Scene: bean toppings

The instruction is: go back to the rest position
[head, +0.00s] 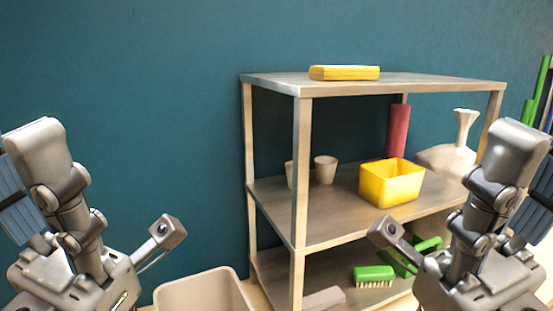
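My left arm stands at the left edge, with the body of my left gripper (75,280) low in the picture. My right arm mirrors it at the right edge, with the body of my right gripper (480,287) at the bottom right. The fingers of both grippers lie below the frame, so I cannot see whether they are open or shut or hold anything. The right arm overlaps the right part of a shelf unit (300,190); the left arm stands before the bare wall.
The top shelf bears a yellow block (344,73). The middle shelf holds cups (325,169), a yellow bin (391,182), a red cylinder (398,132) and a pale flask (446,158). A green brush (373,276) lies below. A beige bin (203,291) stands bottom left of the shelf.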

